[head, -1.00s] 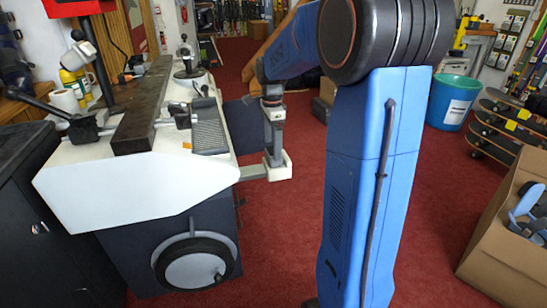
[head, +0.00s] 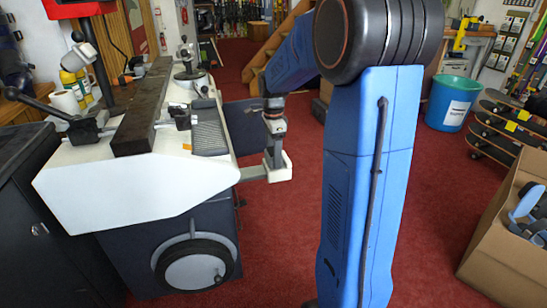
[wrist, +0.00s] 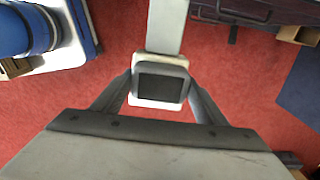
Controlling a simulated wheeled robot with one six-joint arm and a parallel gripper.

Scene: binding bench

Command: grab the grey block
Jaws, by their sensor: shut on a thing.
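The grey block (wrist: 160,83), with a dark top face, sits between the two fingers of my gripper (wrist: 160,98) in the wrist view. The fingers are closed in on its left and right sides. A white piece (wrist: 157,104) shows around the block's near edge, and a pale grey bar (wrist: 166,26) runs away from it. In the head view my gripper (head: 274,148) points down at the white piece (head: 281,171) at the end of the short bar (head: 252,173) beside the bench. The block itself is mostly hidden there.
The white-topped bench (head: 130,183) with a dark long bar (head: 143,110) stands to the left. A handwheel (head: 193,272) is on its front. Red carpet is free right of the bench. A cardboard box (head: 507,245) and skateboards (head: 505,122) stand at the right.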

